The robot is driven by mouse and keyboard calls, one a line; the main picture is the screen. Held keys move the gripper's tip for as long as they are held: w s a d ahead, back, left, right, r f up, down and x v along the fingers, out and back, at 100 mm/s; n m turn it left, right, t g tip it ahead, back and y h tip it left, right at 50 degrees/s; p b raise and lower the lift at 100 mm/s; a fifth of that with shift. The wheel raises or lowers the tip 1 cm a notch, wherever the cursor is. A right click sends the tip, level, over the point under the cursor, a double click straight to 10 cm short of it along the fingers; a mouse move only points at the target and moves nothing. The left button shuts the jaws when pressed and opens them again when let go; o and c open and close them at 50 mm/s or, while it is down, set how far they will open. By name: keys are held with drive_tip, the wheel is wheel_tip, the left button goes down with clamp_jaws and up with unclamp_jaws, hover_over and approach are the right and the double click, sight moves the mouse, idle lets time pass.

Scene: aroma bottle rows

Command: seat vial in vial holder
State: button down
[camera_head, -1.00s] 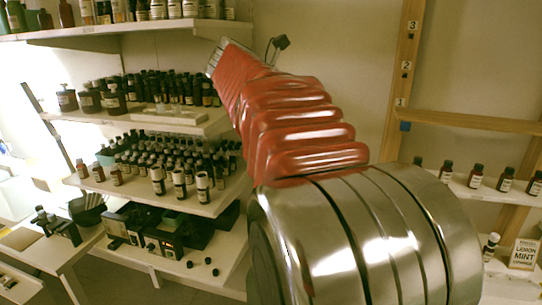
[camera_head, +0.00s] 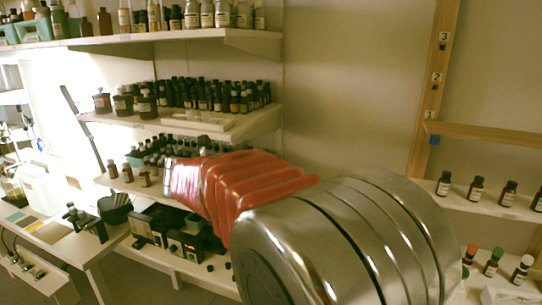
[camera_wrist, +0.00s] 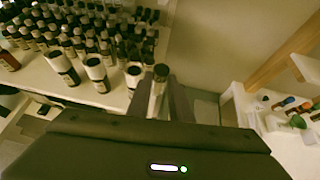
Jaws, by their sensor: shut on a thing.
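In the wrist view my gripper (camera_wrist: 160,98) is shut on a slim vial (camera_wrist: 157,92) with a dark cap. The vial stands roughly upright between the fingers, and its lower part is hidden by my gripper body. It is held near the front edge of a shelf of bottles, to the right of several white-labelled bottles. In the head view my red and metal arm hides the gripper and the vial. I cannot make out a vial holder for certain in either view.
Dark bottles crowd the bottle shelf (camera_wrist: 112,98) on the left in the wrist view. A wooden post (camera_wrist: 283,58) and a shelf with colour-capped bottles (camera_wrist: 289,103) are at the right. Bare wall (camera_wrist: 205,50) lies between. Black devices (camera_head: 168,232) sit low in the head view.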

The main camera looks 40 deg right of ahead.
drive_tip(key=s+a+f+n+t+y, duration=0.2)
drive_tip(key=a+f+n+t+y, duration=0.2)
drive_tip(key=a+f, duration=1.7)
drive_tip(key=a+n+y, duration=0.2)
drive_tip(key=n, duration=0.1)
drive_tip(key=shift+n+t, duration=0.3)
drive_tip(key=shift+a, duration=0.2)
